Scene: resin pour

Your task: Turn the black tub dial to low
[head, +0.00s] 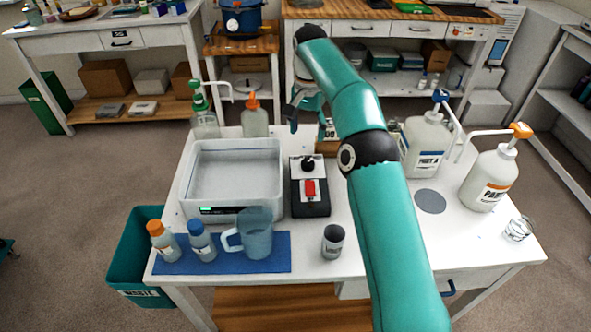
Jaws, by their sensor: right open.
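A black control box (310,204) stands in the middle of the white table, with a black round dial (308,164) on a pale plate at its far end and a red rocker switch (310,189) nearer me. The dial's setting is too small to read. My right gripper (308,122) points down beyond the dial, apart from it, open and empty; my teal arm partly hides it. A clear rectangular tub (183,177) with a green-lit display stands left of the box. My left gripper is out of view.
Pump bottles (256,122) stand behind the tub, and large jugs (424,143) stand at right. A blue mat (275,262) holds a pitcher (257,238) and two small bottles. A dark-topped cup (333,240) stands near the front. A wooden tray (327,146) lies behind the box.

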